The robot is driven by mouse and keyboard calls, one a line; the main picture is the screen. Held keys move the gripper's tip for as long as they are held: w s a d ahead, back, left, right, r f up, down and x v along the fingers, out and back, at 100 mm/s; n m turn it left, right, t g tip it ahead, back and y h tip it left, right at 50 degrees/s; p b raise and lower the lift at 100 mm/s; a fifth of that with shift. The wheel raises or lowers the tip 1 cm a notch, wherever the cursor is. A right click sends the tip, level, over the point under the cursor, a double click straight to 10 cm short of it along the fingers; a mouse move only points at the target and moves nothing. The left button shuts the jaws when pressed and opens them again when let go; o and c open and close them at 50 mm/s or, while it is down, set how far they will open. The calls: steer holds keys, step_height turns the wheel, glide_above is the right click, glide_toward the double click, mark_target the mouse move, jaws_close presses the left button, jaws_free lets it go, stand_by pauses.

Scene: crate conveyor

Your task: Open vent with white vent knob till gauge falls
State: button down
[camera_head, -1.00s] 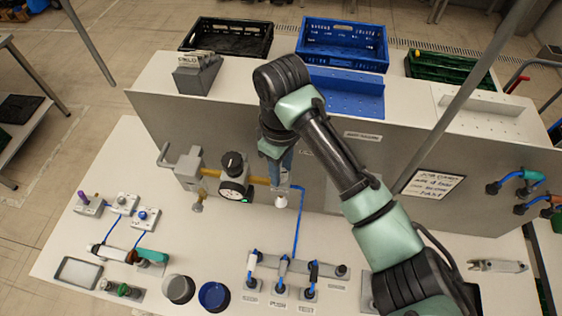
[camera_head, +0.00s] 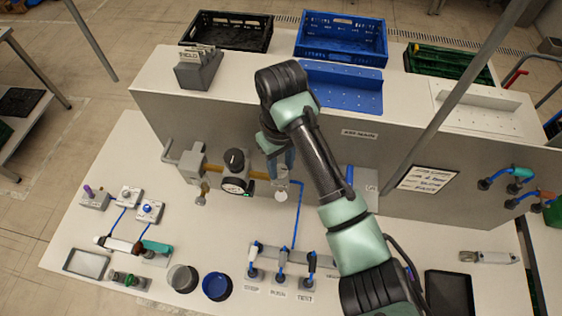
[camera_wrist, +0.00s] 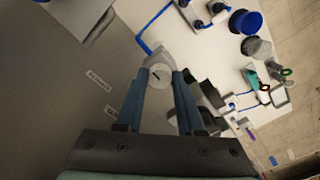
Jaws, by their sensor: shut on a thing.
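The white vent knob (camera_wrist: 160,74) shows in the wrist view between the blue fingertips, with a dark mark on its face. It also shows in the head view (camera_head: 281,196) just below the fingers. My gripper (camera_head: 282,177) points down at it, and in the wrist view my gripper (camera_wrist: 160,78) is shut on the knob, one finger on each side. The dark round gauge (camera_head: 237,187) is left of the knob on the brass pipe (camera_head: 212,170).
A grey panel (camera_head: 190,130) rises behind the pipe. A blue hose (camera_head: 298,215) runs to several upright fittings (camera_head: 282,258) in front. A grey cup (camera_head: 183,278) and a blue cup (camera_head: 216,286) stand at the front left. A dark tray (camera_head: 449,292) is at lower right.

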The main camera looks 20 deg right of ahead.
mark_target(282, 169)
steer(key=c, duration=0.5)
jaws_free()
steer(key=shift+r, duration=0.1)
steer(key=shift+w+r, duration=0.1)
steer(key=shift+r, duration=0.15)
step_height(282, 169, up, 12)
steer(key=p, duration=0.3)
steer(key=shift+r, duration=0.15)
